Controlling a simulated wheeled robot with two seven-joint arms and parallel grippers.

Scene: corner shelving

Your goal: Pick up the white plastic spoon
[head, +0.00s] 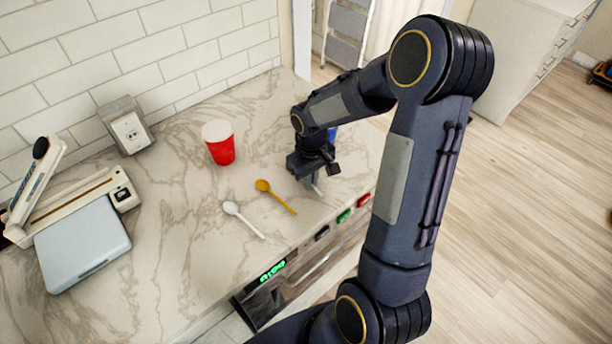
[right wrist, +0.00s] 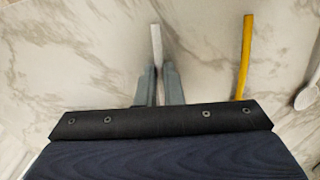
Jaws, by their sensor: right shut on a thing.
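A white spoon (head: 242,218) lies on the marble counter, left of the yellow spoon (head: 275,196). In the right wrist view the white spoon shows at the right edge (right wrist: 311,92), and the yellow spoon's handle (right wrist: 244,58) is right of my gripper. My right gripper (head: 315,184) is low over the counter, right of the yellow spoon. Its fingers (right wrist: 158,75) are shut on a thin white utensil (right wrist: 156,42), whose narrow end sticks out past them. The rest of that utensil is hidden, so I cannot tell its kind. My left gripper is not in view.
A red cup (head: 222,150) stands behind the spoons. A blue thing (head: 332,133) is partly hidden behind my right gripper. A scale-like device (head: 82,245) and an outlet box (head: 128,130) are at the left. The counter's front edge has an appliance with a green display (head: 272,271).

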